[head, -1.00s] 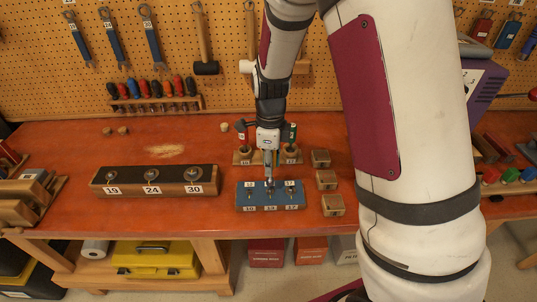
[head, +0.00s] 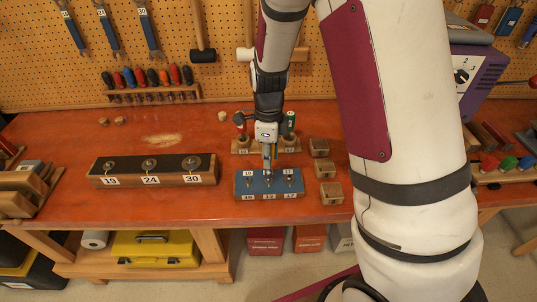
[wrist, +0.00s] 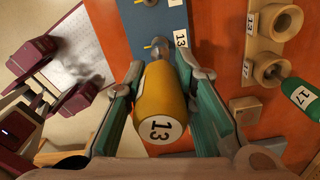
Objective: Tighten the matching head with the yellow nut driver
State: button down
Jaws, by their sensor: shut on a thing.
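The yellow nut driver (wrist: 160,98), marked 13 on its end cap, is gripped between the two fingers of my gripper (wrist: 165,82) in the wrist view. In the head view my gripper (head: 268,160) is over the middle of the blue block (head: 241,186). The block carries heads labelled 10, 13 and 17; its surface (wrist: 143,28) and a 13 label also show in the wrist view. The driver's lower end is mostly hidden, so I cannot tell whether its socket sits on the 13 head.
Behind the block, a wooden rack (wrist: 268,45) holds a green driver (head: 290,122) marked 17 and a red driver (head: 240,122). Several small wooden blocks (head: 328,193) stand at the right. A black-topped block (head: 130,165) labelled 19, 24, 30 lies left, with clear bench between.

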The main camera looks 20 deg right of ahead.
jog(key=shift+f, duration=1.05)
dwell(0.4)
jog(key=m+p, duration=0.1)
jog(key=m, duration=0.2)
jog(key=shift+s, duration=0.1)
jog(key=m+p, duration=0.1)
jog(key=m, duration=0.2)
jog(key=shift+m, duration=0.3)
jog(key=m, duration=0.3)
jog(key=shift+f+p, duration=0.1)
jog(key=shift+p, duration=0.2)
jog(key=m, duration=0.4)
jog(key=shift+m, duration=0.3)
jog(key=shift+n, duration=0.4)
